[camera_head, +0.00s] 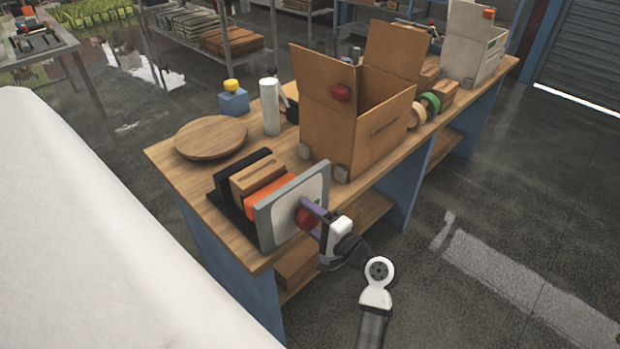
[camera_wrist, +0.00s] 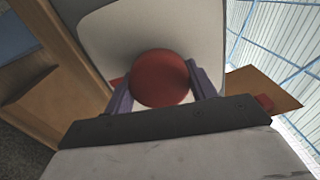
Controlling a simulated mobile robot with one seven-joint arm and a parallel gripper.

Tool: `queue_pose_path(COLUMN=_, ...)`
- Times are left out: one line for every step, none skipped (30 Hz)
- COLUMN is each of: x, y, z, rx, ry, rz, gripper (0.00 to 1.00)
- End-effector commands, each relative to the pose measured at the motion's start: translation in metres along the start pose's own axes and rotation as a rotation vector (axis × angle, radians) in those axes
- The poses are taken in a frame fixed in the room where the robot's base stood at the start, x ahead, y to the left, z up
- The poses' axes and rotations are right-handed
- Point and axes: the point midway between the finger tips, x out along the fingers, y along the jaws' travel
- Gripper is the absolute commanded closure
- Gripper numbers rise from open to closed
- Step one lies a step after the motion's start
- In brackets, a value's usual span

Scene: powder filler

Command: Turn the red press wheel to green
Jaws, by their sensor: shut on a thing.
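The red press wheel (camera_head: 306,217) is a round red knob on the light panel of a grey-framed plate (camera_head: 262,221) at the front left of the workbench. A small green mark (camera_head: 318,203) shows on the panel near the wheel. My gripper (camera_head: 312,212) reaches the wheel from the right, with its purple fingers on either side of it. In the wrist view the red wheel (camera_wrist: 160,78) sits between the two fingers, and my gripper (camera_wrist: 162,85) is shut on it. The green mark is not visible in the wrist view.
Behind the plate are an orange block (camera_head: 268,196) and a wooden block (camera_head: 257,178) on a black base. An open cardboard box (camera_head: 370,128) stands to the right on the workbench. A round wooden board (camera_head: 211,137) and a white cylinder (camera_head: 270,106) are further back. Floor is clear at the right.

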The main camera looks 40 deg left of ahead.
Motion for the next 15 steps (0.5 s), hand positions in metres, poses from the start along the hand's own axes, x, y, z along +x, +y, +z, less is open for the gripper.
queue_pose_path(x=-0.0003, y=-0.0026, z=0.0, rx=0.022, ry=0.001, rz=0.0, gripper=0.67)
queue_pose_path(x=-0.0003, y=-0.0023, z=0.0001, rx=0.035, ry=0.001, rz=0.0, gripper=0.67)
queue_pose_path(x=-0.0003, y=-0.0019, z=0.0001, rx=0.05, ry=0.001, rz=0.0, gripper=0.67)
queue_pose_path(x=-0.0003, y=-0.0016, z=0.0001, rx=0.06, ry=0.0, rz=0.0, gripper=0.67)
queue_pose_path(x=-0.0003, y=-0.0013, z=0.0001, rx=0.069, ry=0.0, rz=0.0, gripper=0.67)
queue_pose_path(x=-0.0003, y=-0.001, z=0.0, rx=0.079, ry=0.0, rz=0.0, gripper=0.67)
queue_pose_path(x=-0.0003, y=-0.0008, z=0.0, rx=0.086, ry=0.0, rz=0.0, gripper=0.67)
queue_pose_path(x=-0.0003, y=-0.0006, z=0.0, rx=0.092, ry=0.0, rz=0.0, gripper=0.67)
queue_pose_path(x=-0.0002, y=-0.0004, z=0.0, rx=0.098, ry=0.0, rz=0.0, gripper=0.67)
queue_pose_path(x=-0.0003, y=-0.0002, z=0.0, rx=0.102, ry=0.0, rz=0.0, gripper=0.67)
queue_pose_path(x=-0.0002, y=-0.0001, z=-0.0001, rx=0.104, ry=0.0, rz=0.0, gripper=0.67)
queue_pose_path(x=-0.0002, y=0.0001, z=-0.0001, rx=0.107, ry=0.0, rz=0.0, gripper=0.67)
queue_pose_path(x=-0.0002, y=0.0002, z=-0.0001, rx=0.109, ry=0.0, rz=0.0, gripper=0.67)
queue_pose_path(x=-0.0002, y=0.0003, z=-0.0001, rx=0.11, ry=0.0, rz=0.0, gripper=0.67)
queue_pose_path(x=-0.0002, y=0.0004, z=-0.0001, rx=0.11, ry=0.0, rz=0.0, gripper=0.67)
